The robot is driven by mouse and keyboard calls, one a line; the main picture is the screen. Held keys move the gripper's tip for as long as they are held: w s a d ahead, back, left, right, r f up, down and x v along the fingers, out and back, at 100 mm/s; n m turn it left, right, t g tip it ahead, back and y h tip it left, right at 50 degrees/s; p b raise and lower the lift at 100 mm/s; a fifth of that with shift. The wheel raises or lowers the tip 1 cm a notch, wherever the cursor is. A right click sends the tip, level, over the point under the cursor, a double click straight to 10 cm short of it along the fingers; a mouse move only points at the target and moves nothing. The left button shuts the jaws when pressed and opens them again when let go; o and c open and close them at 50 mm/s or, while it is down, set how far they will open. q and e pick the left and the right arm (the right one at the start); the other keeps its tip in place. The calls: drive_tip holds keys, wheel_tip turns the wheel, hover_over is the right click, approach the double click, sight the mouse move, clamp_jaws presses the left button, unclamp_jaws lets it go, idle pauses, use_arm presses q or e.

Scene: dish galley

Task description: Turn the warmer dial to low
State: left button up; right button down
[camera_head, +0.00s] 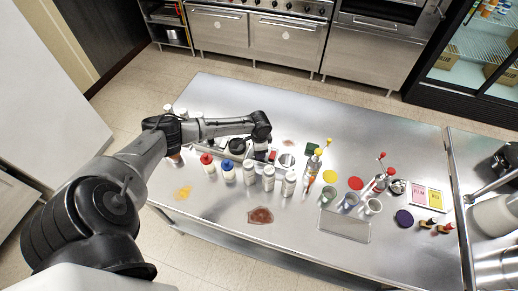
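My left arm reaches in from the left across the steel counter (330,110). Its wrist ends above a cluster of items, and my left gripper (262,147) points down there. Its fingers are too small and dark to tell open from shut. A low unit with a dark round top (237,146) sits beside and partly under the wrist; it may be the warmer. I cannot make out a dial or its setting, and the arm hides part of this area. My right gripper is not in view.
Several white bottles (249,172) stand close in front of the wrist, one with a red cap and one with a blue cap. Pump dispensers (312,170) and metal cups (328,195) stand to the right. A flat tray (344,226) lies near the front edge. The counter's back is clear.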

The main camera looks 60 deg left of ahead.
use_arm(q)
wheel_tip(320, 180, up, 14)
drive_tip(key=b, duration=0.1)
drive_tip(key=shift+d, duration=0.3)
idle(0.4)
drive_tip(key=shift+s+f, duration=0.1)
idle(0.5)
